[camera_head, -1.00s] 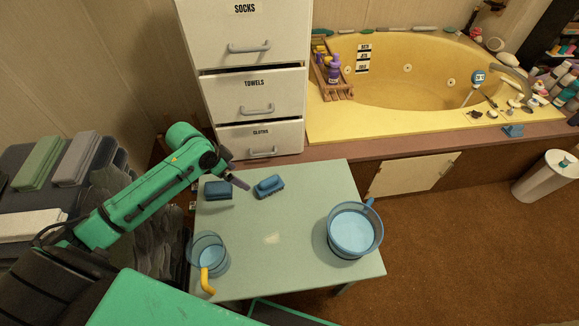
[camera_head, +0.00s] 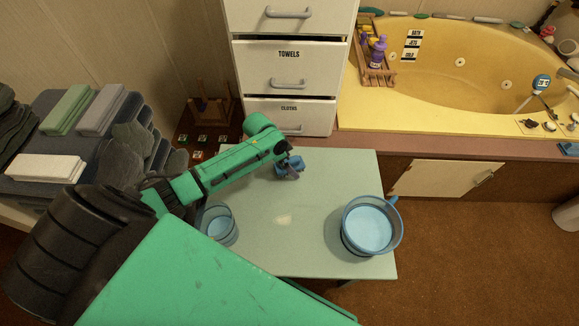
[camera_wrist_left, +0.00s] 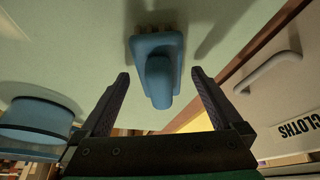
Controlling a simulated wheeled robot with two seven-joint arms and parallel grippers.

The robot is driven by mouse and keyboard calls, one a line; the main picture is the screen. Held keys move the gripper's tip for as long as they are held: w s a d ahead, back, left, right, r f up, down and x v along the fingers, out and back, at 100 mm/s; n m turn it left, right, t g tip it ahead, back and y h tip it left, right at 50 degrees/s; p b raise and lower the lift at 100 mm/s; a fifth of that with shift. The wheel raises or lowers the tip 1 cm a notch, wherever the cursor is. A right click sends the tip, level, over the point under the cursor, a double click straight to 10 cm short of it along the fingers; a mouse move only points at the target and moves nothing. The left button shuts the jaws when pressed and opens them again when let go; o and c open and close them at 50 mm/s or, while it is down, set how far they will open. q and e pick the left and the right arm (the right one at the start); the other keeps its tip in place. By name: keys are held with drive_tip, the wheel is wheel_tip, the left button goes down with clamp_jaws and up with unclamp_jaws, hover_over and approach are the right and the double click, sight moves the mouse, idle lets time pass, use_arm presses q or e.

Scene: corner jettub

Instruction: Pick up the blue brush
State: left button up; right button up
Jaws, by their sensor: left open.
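The blue brush (camera_head: 284,163) is on the pale green table (camera_head: 325,185) near its back edge, partly covered by my left gripper (camera_head: 292,173) in the head view. In the left wrist view the blue brush (camera_wrist_left: 158,62) shows its rounded handle towards me and pale bristle tufts at its far side. My left gripper (camera_wrist_left: 157,103) is open, its two dark fingers apart on either side of the line to the brush. The brush appears just beyond the fingertips; contact is not visible. My right gripper is not in view.
A blue tub (camera_head: 370,228) of liquid stands at the table's right, and a smaller blue container (camera_head: 219,226) at the left front. White drawers (camera_head: 290,68) stand close behind the table.

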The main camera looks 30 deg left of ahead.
use_arm(q)
drive_tip(key=shift+c, duration=0.9)
clamp_jaws()
wheel_tip(320, 180, up, 20)
drive_tip(key=p, duration=0.3)
